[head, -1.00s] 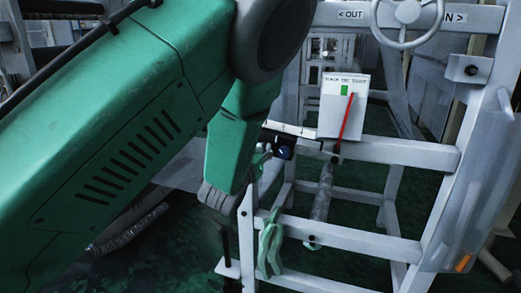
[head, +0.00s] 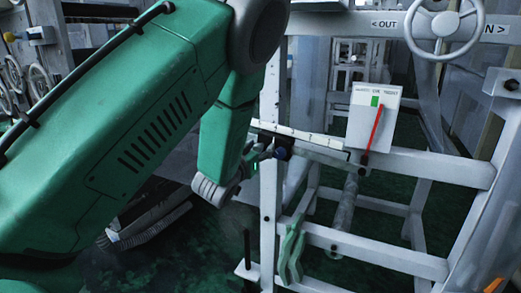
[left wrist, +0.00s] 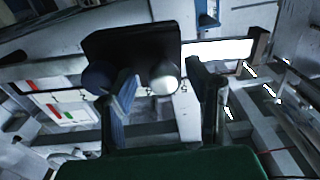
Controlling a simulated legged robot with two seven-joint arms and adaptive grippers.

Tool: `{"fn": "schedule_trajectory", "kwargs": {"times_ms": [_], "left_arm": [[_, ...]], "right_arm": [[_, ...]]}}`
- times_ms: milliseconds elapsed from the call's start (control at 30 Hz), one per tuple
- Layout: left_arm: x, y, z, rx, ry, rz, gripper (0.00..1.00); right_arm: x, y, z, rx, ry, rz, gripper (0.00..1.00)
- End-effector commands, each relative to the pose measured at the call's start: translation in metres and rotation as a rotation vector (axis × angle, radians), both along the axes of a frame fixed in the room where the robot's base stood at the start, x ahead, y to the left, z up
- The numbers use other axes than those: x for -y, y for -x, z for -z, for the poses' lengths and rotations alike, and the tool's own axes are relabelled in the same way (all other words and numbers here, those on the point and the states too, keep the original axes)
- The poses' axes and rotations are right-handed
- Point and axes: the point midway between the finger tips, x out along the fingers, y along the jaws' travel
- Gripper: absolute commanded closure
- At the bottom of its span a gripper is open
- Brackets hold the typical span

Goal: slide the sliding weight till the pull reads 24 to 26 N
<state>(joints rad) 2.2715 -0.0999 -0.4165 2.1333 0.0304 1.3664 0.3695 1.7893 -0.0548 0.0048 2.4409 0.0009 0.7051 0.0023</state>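The sliding weight, a dark block with a blue-ended knob (head: 282,153), sits on the pale scale beam (head: 318,138) near the frame's left post. In the left wrist view the dark block (left wrist: 130,45) shows a pale round knob (left wrist: 165,78) and a darker knob. My left gripper (head: 258,154) is at the weight; its fingers stand apart in the left wrist view (left wrist: 163,90), one on each side of the pale knob. Contact cannot be told. The white gauge box (head: 357,128) has a green mark and a red pointer (head: 376,130), its tip just right of the green. My right gripper is not in view.
A handwheel (head: 444,28) stands above right, on a rail marked OUT and IN. White frame rails (head: 370,247) surround the beam. A roller (head: 345,215) lies below the gauge.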

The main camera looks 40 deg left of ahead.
Motion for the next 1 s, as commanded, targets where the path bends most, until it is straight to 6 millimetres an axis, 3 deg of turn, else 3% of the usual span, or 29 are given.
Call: {"fn": "schedule_trajectory", "kwargs": {"times_ms": [367,800,1000], "left_arm": [[0.001,0.007,0.002,-0.003,0.003,0.000,0.56],[0.023,0.089,0.002,-0.006,0.002,-0.001,0.56],[0.028,0.111,0.002,-0.003,0.001,0.000,0.56]], "right_arm": [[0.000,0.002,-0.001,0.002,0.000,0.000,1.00],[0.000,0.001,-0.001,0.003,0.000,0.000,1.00],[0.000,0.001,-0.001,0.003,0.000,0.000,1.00]]}}
